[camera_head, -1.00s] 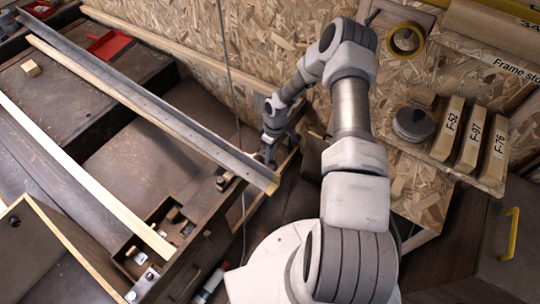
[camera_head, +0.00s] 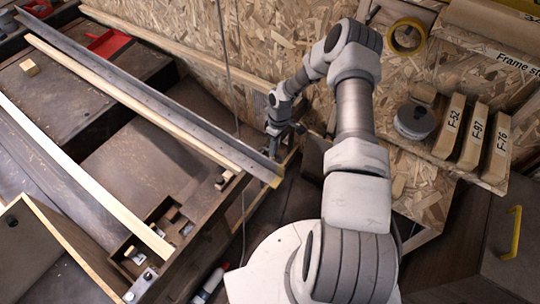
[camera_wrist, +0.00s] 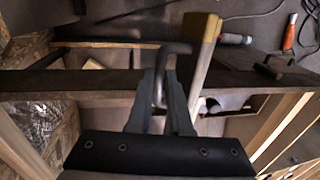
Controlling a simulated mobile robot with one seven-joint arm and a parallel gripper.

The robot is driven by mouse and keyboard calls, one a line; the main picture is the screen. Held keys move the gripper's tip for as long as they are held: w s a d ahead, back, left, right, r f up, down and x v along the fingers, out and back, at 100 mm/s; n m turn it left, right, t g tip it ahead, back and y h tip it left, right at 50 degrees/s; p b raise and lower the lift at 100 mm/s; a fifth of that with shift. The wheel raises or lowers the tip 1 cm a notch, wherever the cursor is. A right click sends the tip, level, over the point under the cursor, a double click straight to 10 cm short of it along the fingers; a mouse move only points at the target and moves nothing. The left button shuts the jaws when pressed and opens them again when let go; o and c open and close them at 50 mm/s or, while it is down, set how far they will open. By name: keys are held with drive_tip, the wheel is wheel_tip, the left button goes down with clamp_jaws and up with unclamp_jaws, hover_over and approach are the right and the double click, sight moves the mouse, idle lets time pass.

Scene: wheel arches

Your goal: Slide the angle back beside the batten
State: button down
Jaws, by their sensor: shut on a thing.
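The angle (camera_head: 155,98) is a long grey metal profile running from the upper left to the middle of the head view, with a yellowish near end. The batten (camera_head: 135,105) is a pale wooden strip lying along its lower-left side; they lie close together, and any small gap between them is hard to judge. My gripper (camera_head: 273,150) is at the angle's near end, on the side away from the batten. In the wrist view my gripper (camera_wrist: 170,75) is shut around a grey curved piece; its link to the angle is hard to make out.
A second pale strip (camera_head: 85,175) lies farther left. A small wooden block (camera_head: 29,67) and a red tray (camera_head: 108,43) lie at the upper left. A thin cable (camera_head: 228,75) hangs near the chipboard wall (camera_head: 185,35). A shelf with labelled blocks (camera_head: 472,135) stands right.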

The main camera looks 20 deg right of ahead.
drive_tip(key=w+d+b, duration=0.1)
drive_tip(key=w+d, duration=0.2)
drive_tip(key=shift+d, duration=0.3)
drive_tip(key=c, duration=0.8)
unclamp_jaws()
drive_tip(key=shift+c, duration=0.2)
drive_tip(key=shift+r, duration=0.1)
wheel_tip(320, 180, up, 17)
drive_tip(key=w+d+p, duration=0.1)
drive_tip(key=d+p, duration=0.1)
drive_tip(key=p, duration=0.1)
drive_tip(key=shift+w+d, duration=0.25)
drive_tip(key=shift+w, duration=0.15)
